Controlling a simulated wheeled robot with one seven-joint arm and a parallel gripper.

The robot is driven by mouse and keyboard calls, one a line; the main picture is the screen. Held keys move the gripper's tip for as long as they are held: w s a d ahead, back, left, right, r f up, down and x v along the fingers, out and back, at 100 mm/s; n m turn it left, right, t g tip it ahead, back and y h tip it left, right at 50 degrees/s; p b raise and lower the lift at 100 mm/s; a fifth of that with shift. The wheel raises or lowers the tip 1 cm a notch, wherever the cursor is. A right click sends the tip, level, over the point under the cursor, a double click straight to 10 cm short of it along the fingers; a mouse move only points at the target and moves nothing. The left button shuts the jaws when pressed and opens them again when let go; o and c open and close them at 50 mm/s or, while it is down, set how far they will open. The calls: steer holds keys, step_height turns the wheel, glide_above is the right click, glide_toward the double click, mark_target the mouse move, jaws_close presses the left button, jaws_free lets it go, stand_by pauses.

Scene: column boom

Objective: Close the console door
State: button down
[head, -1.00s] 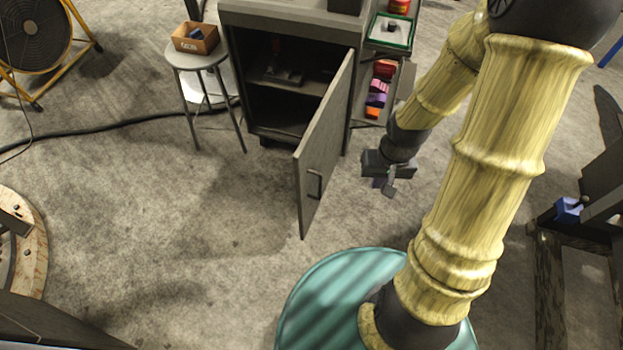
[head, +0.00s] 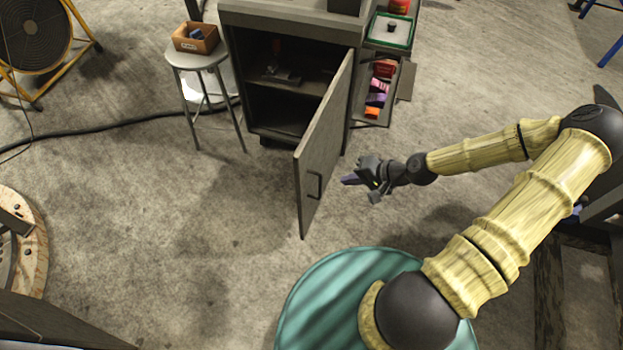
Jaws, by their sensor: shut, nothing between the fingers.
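The console (head: 292,22) is a dark grey cabinet at the top middle of the head view. Its door (head: 326,143) is hinged on the right side and stands wide open, swung out toward me. A dark handle (head: 314,185) sits on the door's face near its free edge. The shelves inside are exposed. My gripper (head: 350,179) is shut and empty. It is to the right of the door, at about the height of the handle in the picture, pointing left toward the door. A small gap shows between the fingertips and the door.
A stool (head: 197,58) with a cardboard box (head: 196,38) stands left of the console. An open drawer (head: 373,113) with coloured items juts out at its right. A black cable (head: 120,122) crosses the floor. The floor in front of the door is clear.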

steer(key=shift+a+f, duration=0.1)
glide_toward(302, 182)
steer(key=x, duration=0.5)
steer(key=shift+f, duration=0.35)
steer(key=shift+w+a, duration=0.2)
steer(key=shift+a, duration=0.05)
steer(key=shift+a, duration=0.1)
